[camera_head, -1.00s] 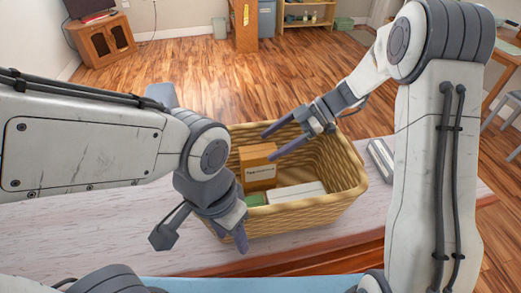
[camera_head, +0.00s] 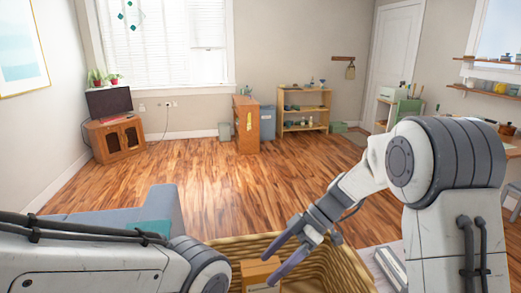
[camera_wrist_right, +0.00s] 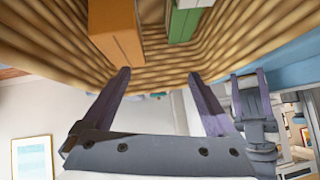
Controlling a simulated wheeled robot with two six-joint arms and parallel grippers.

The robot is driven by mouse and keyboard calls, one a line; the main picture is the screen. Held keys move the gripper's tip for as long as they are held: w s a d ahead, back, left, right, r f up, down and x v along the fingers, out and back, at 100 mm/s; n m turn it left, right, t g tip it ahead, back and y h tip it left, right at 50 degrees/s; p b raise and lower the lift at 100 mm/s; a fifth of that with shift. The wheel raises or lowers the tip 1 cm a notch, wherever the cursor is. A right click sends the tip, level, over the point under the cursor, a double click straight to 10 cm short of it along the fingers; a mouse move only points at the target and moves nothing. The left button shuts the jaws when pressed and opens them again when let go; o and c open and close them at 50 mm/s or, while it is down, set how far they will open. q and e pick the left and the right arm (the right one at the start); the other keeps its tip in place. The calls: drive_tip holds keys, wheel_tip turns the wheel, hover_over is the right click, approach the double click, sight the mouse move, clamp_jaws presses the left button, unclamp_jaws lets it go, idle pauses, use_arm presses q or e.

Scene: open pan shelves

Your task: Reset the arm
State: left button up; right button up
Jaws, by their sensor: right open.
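My right gripper (camera_head: 270,268) is open and empty above the woven basket (camera_head: 348,272). In the right wrist view its two purple fingers (camera_wrist_right: 159,76) are spread apart with nothing between them. The basket's ribbed wall (camera_wrist_right: 75,48) lies beyond the fingertips there. Of my left arm only a part shows at the lower left in the head view; its gripper is below that picture.
An orange box (camera_head: 259,268) is in the basket; it also shows in the wrist view (camera_wrist_right: 116,28) beside a green-and-white box (camera_wrist_right: 184,22). Open wood floor (camera_head: 240,185) lies beyond. A low shelf (camera_head: 304,108) and a TV cabinet (camera_head: 114,138) stand far back.

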drive_tip(key=s+r+m+t+h+p, duration=0.1)
drive_tip(key=s+r+m+h, duration=0.1)
drive_tip(key=s, duration=0.5)
drive_tip(key=s+r+m+t+h+p, duration=0.1)
drive_tip(key=s+r+m+h+p, duration=0.1)
drive_tip(key=s+m, duration=0.3)
drive_tip(key=s+d+r+m+t+h+p, duration=0.1)
drive_tip(key=s+m+h, duration=0.3)
drive_tip(key=s, duration=0.5)
drive_tip(key=shift+s+r+p, duration=0.35)
drive_tip(key=shift+r+p, duration=0.25)
drive_tip(key=shift+p, duration=0.15)
